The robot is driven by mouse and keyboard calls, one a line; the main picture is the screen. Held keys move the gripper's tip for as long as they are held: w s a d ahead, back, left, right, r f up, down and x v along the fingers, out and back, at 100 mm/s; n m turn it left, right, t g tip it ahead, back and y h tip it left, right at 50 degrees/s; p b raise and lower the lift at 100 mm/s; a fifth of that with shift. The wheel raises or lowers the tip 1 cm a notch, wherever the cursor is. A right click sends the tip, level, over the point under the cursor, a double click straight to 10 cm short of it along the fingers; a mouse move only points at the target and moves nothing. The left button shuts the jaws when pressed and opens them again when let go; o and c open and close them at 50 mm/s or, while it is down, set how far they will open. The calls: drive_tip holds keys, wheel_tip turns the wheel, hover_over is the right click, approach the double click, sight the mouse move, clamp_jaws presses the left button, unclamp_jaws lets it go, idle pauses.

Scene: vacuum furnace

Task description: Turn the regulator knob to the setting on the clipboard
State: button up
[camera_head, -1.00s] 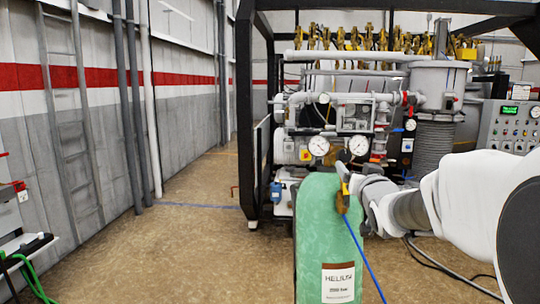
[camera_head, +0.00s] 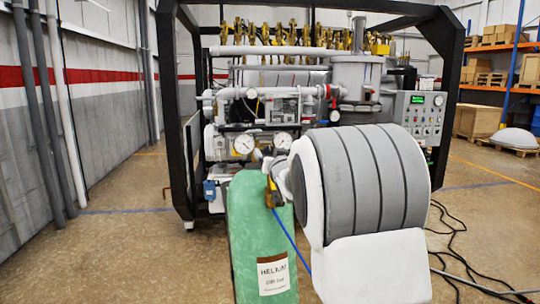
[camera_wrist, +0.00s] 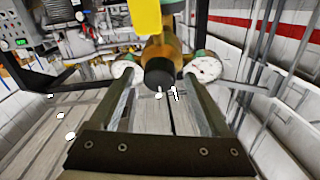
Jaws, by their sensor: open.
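The black regulator knob (camera_wrist: 160,74) faces the wrist camera on a brass-coloured body. A white round gauge (camera_wrist: 124,71) shows left of it and another gauge (camera_wrist: 204,69) right of it. My gripper (camera_wrist: 159,82) is open, with one finger on each side of the knob in the picture; I cannot tell whether they touch it. In the head view the green helium cylinder (camera_head: 252,232) stands upright at the centre, with yellow fitting parts (camera_head: 272,191) at its top and a blue hose below. My arm hides much of this area. I see no clipboard.
The furnace rig with its black frame (camera_head: 175,110) stands behind the cylinder. A control panel (camera_head: 419,117) with a green display is at its right. Black cables (camera_head: 452,235) lie on the floor at right. Open floor (camera_head: 125,235) is at left.

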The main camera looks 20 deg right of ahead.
clamp_jaws()
idle(0.3)
drive_tip(key=shift+m, duration=0.3)
drive_tip(key=m+h+b, duration=0.1)
drive_tip(key=m+b, duration=0.1)
drive_tip(key=m, duration=0.1)
drive_tip(key=shift+a+g, duration=0.1)
drive_tip(key=shift+g, duration=0.2)
drive_tip(key=m, duration=0.3)
drive_tip(key=shift+a+r+g+h+b, duration=0.1)
drive_tip(key=shift+r+g+h+b, duration=0.1)
drive_tip(key=shift+g+h+b, duration=0.15)
drive_tip(key=m+p, duration=0.2)
drive_tip(key=m, duration=0.1)
drive_tip(key=m+g+p, duration=0.1)
drive_tip(key=m, duration=0.1)
drive_tip(key=shift+r, duration=0.25)
drive_tip(key=shift+w+m+g+p, duration=0.1)
drive_tip(key=shift+m+g+p, duration=0.45)
drive_tip(key=shift+m+p, duration=0.9)
drive_tip(key=shift+f+m, duration=0.1)
drive_tip(key=shift+m, duration=0.25)
